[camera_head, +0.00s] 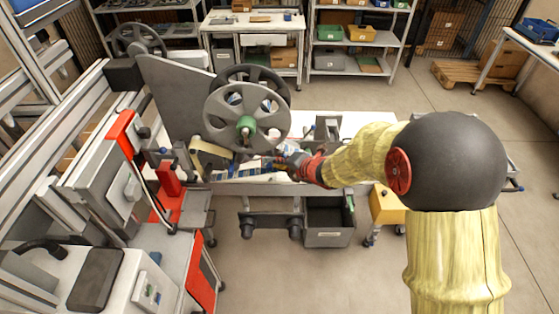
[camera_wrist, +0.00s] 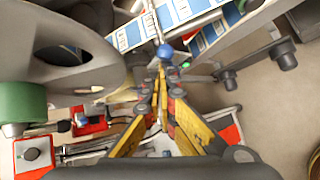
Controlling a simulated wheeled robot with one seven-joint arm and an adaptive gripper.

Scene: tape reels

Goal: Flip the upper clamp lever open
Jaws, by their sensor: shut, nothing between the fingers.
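A blue ball knob (camera_wrist: 165,50) on a thin metal rod, which looks like a clamp lever, shows in the wrist view over a blue-and-white label tape (camera_wrist: 170,15). I cannot tell for sure that it is the upper lever. My gripper (camera_wrist: 161,75) is shut and empty, its tips just below the knob in the picture. I cannot tell whether they touch it. In the head view my gripper (camera_head: 281,160) is at the tape path, right of the reel's lower edge; its tips are small there and the lever cannot be made out.
A large grey reel (camera_head: 230,117) with a green hub (camera_head: 246,125) stands close left of my gripper. Red-based fittings (camera_wrist: 35,155) lie lower left in the wrist view. A dark bin (camera_head: 328,225) and rollers (camera_head: 270,230) sit below. Open floor lies to the right.

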